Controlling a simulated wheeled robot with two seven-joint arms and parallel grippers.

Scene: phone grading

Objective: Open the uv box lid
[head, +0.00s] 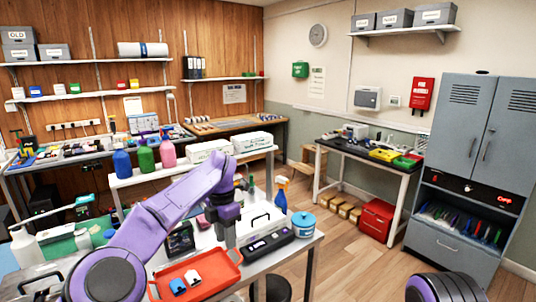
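A pale box with a black bar handle on top (262,218) stands on the near table, with a long dark front panel (268,243) bearing a small display. I take this to be the uv box; its lid looks shut. My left gripper (231,243) points down at the left end of this box, close to it. Whether it touches the box cannot be told. Its fingers are small and dark, and their gap does not show clearly. My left forearm hides part of the table behind it. My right gripper is not in view.
A red tray (198,262) with small blue and white items lies in front, left of the box. A blue tub (303,222) and a spray bottle (281,194) stand at its right. A dark boxy item (181,240) is behind the tray. Bottles and white cartons fill the raised shelf.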

